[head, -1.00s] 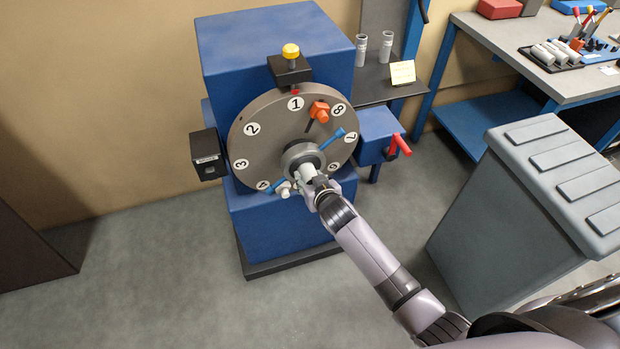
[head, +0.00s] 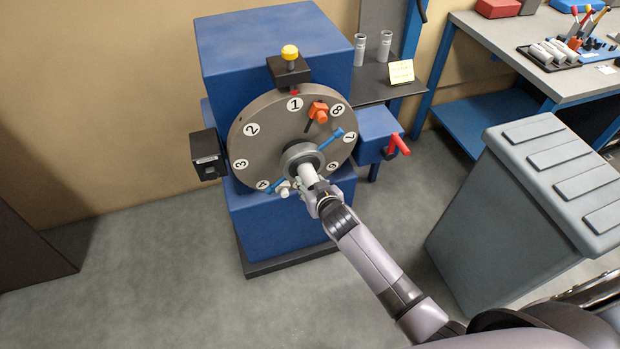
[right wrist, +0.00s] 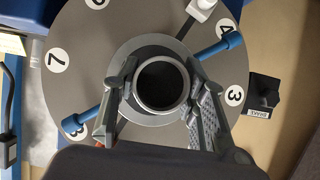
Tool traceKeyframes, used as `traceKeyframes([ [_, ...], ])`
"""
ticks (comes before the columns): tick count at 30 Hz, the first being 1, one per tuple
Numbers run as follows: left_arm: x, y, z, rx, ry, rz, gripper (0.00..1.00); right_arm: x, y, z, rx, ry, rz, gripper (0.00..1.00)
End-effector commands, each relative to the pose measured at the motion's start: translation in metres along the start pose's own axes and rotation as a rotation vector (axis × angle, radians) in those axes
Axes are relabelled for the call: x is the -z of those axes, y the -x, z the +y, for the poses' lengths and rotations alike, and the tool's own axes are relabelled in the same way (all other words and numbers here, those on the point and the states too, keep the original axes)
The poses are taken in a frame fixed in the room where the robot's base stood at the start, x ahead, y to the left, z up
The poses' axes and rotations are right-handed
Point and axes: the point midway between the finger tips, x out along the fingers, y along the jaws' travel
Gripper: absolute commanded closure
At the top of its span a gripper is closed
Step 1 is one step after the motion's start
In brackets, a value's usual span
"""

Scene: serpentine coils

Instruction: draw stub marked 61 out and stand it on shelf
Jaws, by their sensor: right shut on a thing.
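A pale grey stub (head: 309,175) sticks out of the round hub (head: 294,154) at the middle of the disc. My right gripper (head: 321,193) is shut on its near end. In the right wrist view the stub's open round end (right wrist: 162,86) sits between the two fingers, in line with the hub. I cannot read a mark on it, and its far end is hidden in the hub. The dark shelf (head: 368,95) is behind the machine on the right. My left gripper is not in view.
Two grey stubs (head: 360,50) (head: 385,46) and a yellow card (head: 401,71) stand on the shelf. The numbered disc (head: 262,130) carries an orange clamp (head: 319,112) and blue handles. A red lever (head: 398,146) juts out at right. A grey bin (head: 510,220) stands near my arm.

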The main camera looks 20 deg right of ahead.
Motion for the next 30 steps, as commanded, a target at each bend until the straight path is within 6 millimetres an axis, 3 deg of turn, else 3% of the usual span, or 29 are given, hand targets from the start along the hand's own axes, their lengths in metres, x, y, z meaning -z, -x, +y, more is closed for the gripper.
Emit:
traceKeyframes([
  [30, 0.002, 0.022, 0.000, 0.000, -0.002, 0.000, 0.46, -0.023, 0.044, 0.000, 0.000, 0.000, 0.001, 1.00],
])
